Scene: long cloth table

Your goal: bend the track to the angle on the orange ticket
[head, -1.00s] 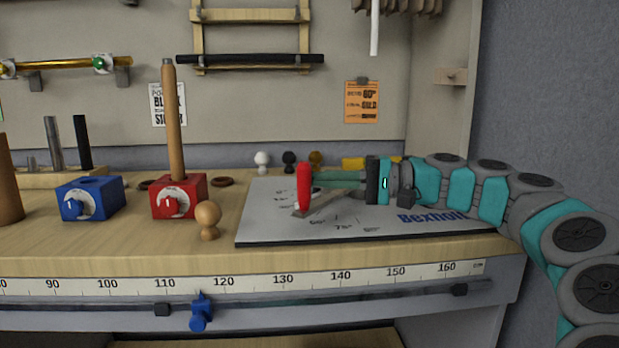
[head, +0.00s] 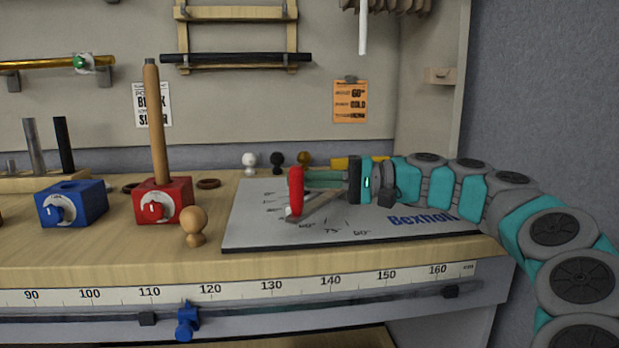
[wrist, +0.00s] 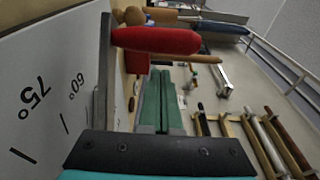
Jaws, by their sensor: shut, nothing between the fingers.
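The orange ticket (head: 350,101) hangs on the back wall; its top line reads 60°, with smaller lines below. A grey board (head: 430,233) lettered "Bexholt" lies on the table with angle marks; 60° and 75° also show on it in the wrist view (wrist: 30,110). A flat grey lever (head: 318,207) with an upright red handle (head: 296,190) sits on the board. The handle shows in the wrist view (wrist: 155,40) too. My gripper (head: 308,180) has its green fingers together and empty, just behind and right of the handle. Whether they touch it I cannot tell. No separate track is identifiable.
A red block (head: 163,200) holding a tall wooden rod, a blue block (head: 71,204) and a wooden knob (head: 195,226) stand left of the board. Small white, black and gold knobs and a yellow thing (head: 358,162) are behind it. The table's right end is near my arm.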

